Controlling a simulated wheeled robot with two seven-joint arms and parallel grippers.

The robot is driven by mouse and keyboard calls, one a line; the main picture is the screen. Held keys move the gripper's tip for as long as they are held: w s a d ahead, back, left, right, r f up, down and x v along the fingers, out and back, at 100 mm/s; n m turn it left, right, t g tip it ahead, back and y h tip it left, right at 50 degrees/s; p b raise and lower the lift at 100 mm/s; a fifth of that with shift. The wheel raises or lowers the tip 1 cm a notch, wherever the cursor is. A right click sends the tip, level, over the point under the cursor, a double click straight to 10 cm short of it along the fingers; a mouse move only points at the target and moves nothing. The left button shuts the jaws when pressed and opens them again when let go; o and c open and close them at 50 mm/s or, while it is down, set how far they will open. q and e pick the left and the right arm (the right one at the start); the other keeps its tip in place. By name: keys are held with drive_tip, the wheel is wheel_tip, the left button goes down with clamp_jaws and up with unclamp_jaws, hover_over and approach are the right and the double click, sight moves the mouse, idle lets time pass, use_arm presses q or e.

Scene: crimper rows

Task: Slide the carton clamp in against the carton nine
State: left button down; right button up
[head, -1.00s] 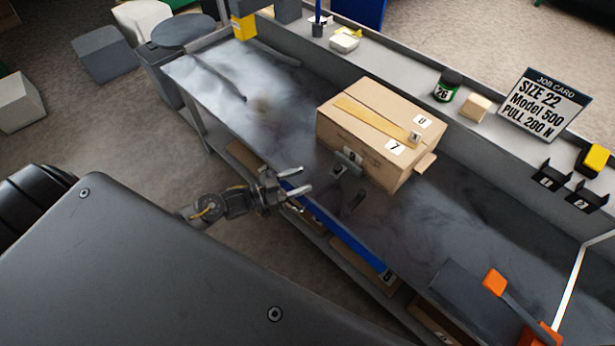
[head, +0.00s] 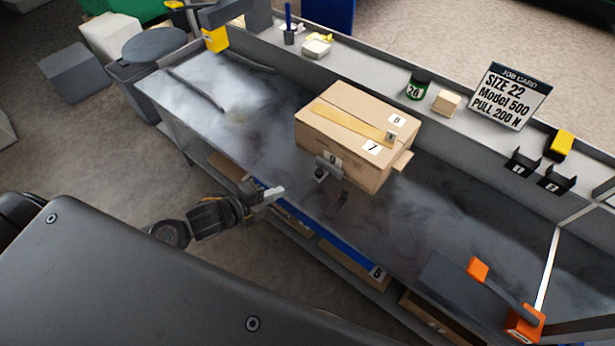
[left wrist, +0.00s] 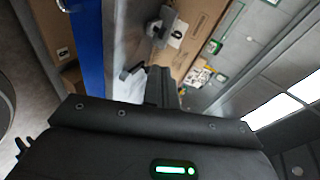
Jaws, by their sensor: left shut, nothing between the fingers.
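A brown carton (head: 345,125) with a tan strip and white number labels on top stands on the grey bench. A small grey clamp (head: 322,172) is at its near side, by a label too small to read surely. Whether it touches the carton I cannot tell. In the left wrist view the clamp (left wrist: 160,27) is beside the carton (left wrist: 200,25), with a dark handle-like piece (left wrist: 131,72) below it. My left gripper (head: 276,193) is shut and empty, short of the clamp near the bench's front edge. It also shows in the left wrist view (left wrist: 160,72). My right gripper is out of view.
A blue strip (head: 335,250) runs along the bench's front edge. A green can (head: 418,87), a wooden block (head: 446,103) and a job card (head: 512,95) stand on the back ledge. Orange-ended hardware (head: 478,268) is at front right. The bench surface right of the carton is clear.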

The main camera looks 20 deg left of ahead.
use_arm(q)
drive_tip(key=m, duration=0.1)
approach(316, 175)
drive_tip(key=shift+w+d+f+y, duration=0.3)
drive_tip(key=shift+w+f, duration=0.05)
drive_tip(key=shift+f, duration=0.3)
drive_tip(key=x, duration=0.3)
drive_tip(key=shift+w+d+r+p, duration=0.15)
drive_tip(key=shift+w+d+p, duration=0.05)
drive_tip(key=shift+w+p, duration=0.2)
drive_tip(key=shift+w+d+f, duration=0.2)
drive_tip(key=shift+w+d, duration=0.1)
drive_tip(key=shift+w, duration=0.35)
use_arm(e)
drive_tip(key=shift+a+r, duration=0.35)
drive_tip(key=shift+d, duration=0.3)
